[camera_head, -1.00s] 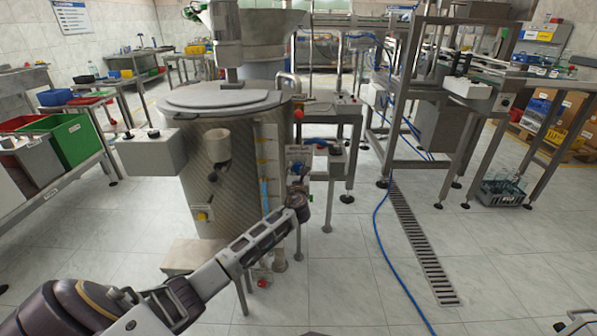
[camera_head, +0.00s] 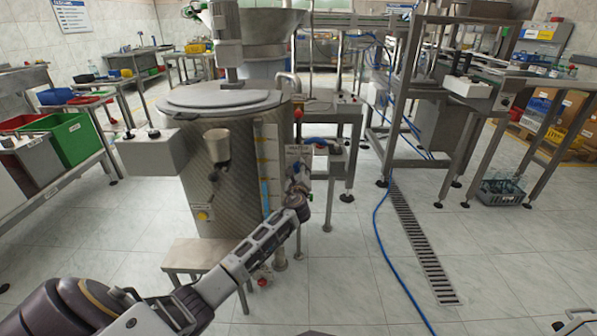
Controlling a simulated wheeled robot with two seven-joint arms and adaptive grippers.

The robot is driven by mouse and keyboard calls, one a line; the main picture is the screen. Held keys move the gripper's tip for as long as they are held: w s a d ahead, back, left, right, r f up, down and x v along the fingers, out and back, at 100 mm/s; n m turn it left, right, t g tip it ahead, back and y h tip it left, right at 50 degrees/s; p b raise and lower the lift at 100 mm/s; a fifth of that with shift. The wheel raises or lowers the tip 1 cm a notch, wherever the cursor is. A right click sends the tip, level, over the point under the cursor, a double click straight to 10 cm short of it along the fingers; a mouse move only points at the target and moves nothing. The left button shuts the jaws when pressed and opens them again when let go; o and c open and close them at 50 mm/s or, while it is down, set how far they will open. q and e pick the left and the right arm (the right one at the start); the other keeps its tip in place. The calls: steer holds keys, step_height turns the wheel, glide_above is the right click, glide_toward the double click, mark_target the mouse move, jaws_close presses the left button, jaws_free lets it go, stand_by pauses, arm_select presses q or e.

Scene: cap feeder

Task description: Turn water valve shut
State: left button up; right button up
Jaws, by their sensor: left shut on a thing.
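A steel tank (camera_head: 235,165) with a grey lid stands left of centre, with a blue-filled level tube (camera_head: 265,195) on its front. Pipework and a small blue fitting (camera_head: 296,168) are at its right side; this looks like the water valve, but the detail is too small to be sure. My left arm reaches in from the lower left, and my left gripper (camera_head: 297,187) is shut at this pipework. The gripped part is mostly hidden by the fingers and wrist, and I cannot tell the handle's angle. My right gripper is not visible.
A small steel step (camera_head: 195,256) stands before the tank, and a red-handled fitting (camera_head: 263,277) sits low beside it. A blue hose (camera_head: 380,235) and a floor drain (camera_head: 420,240) run along the right. The tiled floor between is clear.

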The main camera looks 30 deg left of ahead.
arm_select(q)
steer(key=shift+f+n, duration=0.1)
steer(key=shift+n, duration=0.9)
steer(key=shift+n+b, duration=0.45)
steer(key=shift+n, duration=0.45)
steer(key=n+b, duration=0.1)
steer(key=n, duration=0.1)
steer(key=shift+n, duration=0.4)
steer(key=shift+n+b, duration=0.6)
steer(key=shift+n, duration=1.3)
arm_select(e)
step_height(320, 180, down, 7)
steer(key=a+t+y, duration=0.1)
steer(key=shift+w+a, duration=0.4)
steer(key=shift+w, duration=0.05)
arm_select(q)
steer(key=o, duration=1)
steer(key=shift+o, duration=0.2)
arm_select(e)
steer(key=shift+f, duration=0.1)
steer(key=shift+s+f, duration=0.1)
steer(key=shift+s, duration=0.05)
